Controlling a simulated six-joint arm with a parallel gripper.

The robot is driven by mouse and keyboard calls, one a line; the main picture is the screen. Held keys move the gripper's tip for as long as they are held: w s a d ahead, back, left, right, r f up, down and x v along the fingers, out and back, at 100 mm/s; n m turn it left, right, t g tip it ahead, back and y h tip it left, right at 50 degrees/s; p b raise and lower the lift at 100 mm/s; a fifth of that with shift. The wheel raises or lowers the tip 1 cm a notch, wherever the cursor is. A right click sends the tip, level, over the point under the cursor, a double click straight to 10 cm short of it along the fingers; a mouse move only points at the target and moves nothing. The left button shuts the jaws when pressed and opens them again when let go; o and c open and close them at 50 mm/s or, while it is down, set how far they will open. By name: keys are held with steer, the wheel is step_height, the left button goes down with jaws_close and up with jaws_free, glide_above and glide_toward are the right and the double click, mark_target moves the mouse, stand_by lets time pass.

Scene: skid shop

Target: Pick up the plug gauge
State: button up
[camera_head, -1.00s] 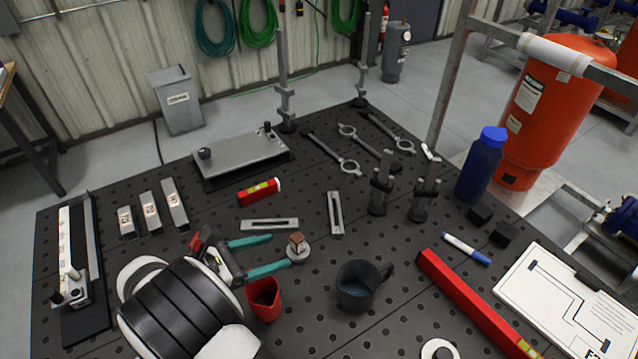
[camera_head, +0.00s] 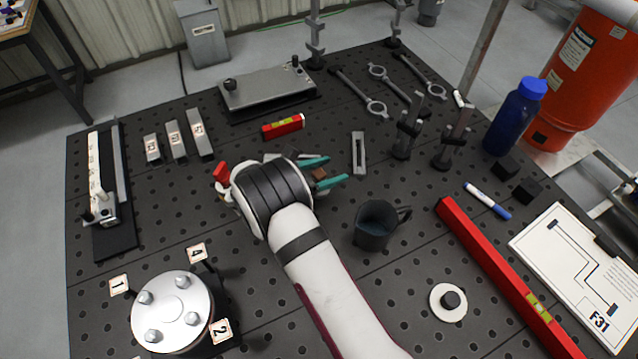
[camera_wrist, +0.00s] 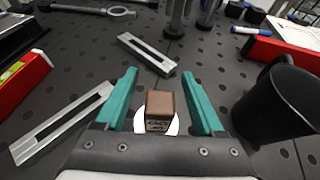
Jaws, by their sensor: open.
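A small brown block on a pale round disc, which I take to be the plug gauge (camera_wrist: 160,112), stands on the black perforated table. In the wrist view it sits between the two green fingers of my gripper (camera_wrist: 160,75), with a gap on either side. My gripper (camera_head: 327,172) is open and low over the table. In the head view only a bit of the brown block (camera_head: 319,174) shows between the fingers; my wrist and fingers hide the disc.
A dark mug (camera_head: 373,228) stands close to the right of my gripper. Slotted metal bars (camera_head: 359,153) and a red level (camera_head: 283,127) lie beyond it. A flanged disc (camera_head: 172,312) is at front left, and a long red level (camera_head: 500,270) lies at right.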

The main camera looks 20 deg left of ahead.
jaws_close()
steer(key=shift+r, duration=0.1)
stand_by(0.5)
